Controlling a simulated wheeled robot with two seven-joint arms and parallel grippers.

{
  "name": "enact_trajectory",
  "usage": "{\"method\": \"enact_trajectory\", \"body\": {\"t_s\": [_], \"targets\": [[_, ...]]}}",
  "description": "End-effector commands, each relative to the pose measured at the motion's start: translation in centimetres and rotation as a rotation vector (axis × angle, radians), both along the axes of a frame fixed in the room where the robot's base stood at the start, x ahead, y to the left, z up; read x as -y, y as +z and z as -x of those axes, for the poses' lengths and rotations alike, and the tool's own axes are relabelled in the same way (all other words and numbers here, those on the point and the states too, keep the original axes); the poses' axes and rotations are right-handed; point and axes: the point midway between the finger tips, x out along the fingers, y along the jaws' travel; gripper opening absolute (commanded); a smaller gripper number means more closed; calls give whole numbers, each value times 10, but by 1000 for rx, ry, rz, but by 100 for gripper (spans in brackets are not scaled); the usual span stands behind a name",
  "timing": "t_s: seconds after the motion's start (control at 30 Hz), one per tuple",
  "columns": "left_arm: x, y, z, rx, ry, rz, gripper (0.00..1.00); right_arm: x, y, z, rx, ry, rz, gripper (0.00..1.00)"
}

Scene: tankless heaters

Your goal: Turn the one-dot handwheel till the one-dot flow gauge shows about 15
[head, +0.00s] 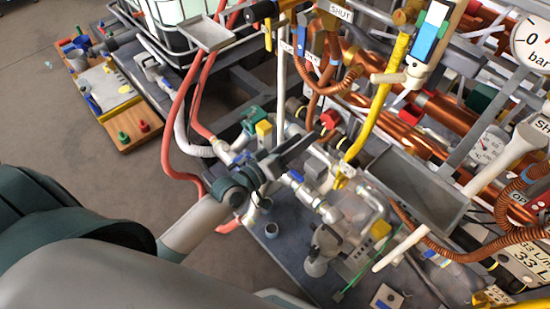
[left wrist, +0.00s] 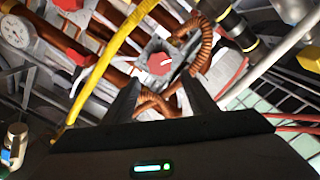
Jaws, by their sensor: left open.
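A red handwheel (left wrist: 160,64) with a small white mark shows in the left wrist view, on a grey block just beyond my fingertips. A red knob (head: 330,119) among the copper pipes in the head view is probably the same one. I cannot make out any dots on it. My left gripper (head: 303,152) is open and points at this pipework. In the left wrist view its dark fingers (left wrist: 161,90) stand apart with no handle gripped between them. A plate (head: 525,268) at the lower right reads 33 L/min, cut by the frame edge; its dots are not readable. My right gripper is not in view.
Yellow hose (head: 378,105), copper pipes (head: 430,108) and coiled copper tubes crowd around the gripper. A grey tray (head: 415,185), a bar gauge (head: 535,40) and a temperature gauge (head: 488,146) are at the right. Red hoses (head: 178,115) hang at the left. Open floor (head: 60,150) is at the far left.

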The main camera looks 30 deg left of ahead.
Motion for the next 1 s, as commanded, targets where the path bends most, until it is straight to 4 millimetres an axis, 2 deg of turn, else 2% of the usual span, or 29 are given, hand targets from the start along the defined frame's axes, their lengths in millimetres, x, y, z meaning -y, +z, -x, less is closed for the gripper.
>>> {"method": "enact_trajectory", "body": {"t_s": [0.1, 0.3, 0.5, 0.7, 1.0], "targets": [[-9, -1, 23, -2, -1, -1, 52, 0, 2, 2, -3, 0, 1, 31], [-23, -1, 56, -2, -1, -2, 52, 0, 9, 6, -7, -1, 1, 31], [-32, -1, 77, -1, 0, -1, 52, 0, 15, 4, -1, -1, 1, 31], [-35, 0, 84, 1, 0, 1, 52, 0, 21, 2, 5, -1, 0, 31], [-35, 0, 84, 1, 0, 1, 52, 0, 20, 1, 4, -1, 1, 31]]}}
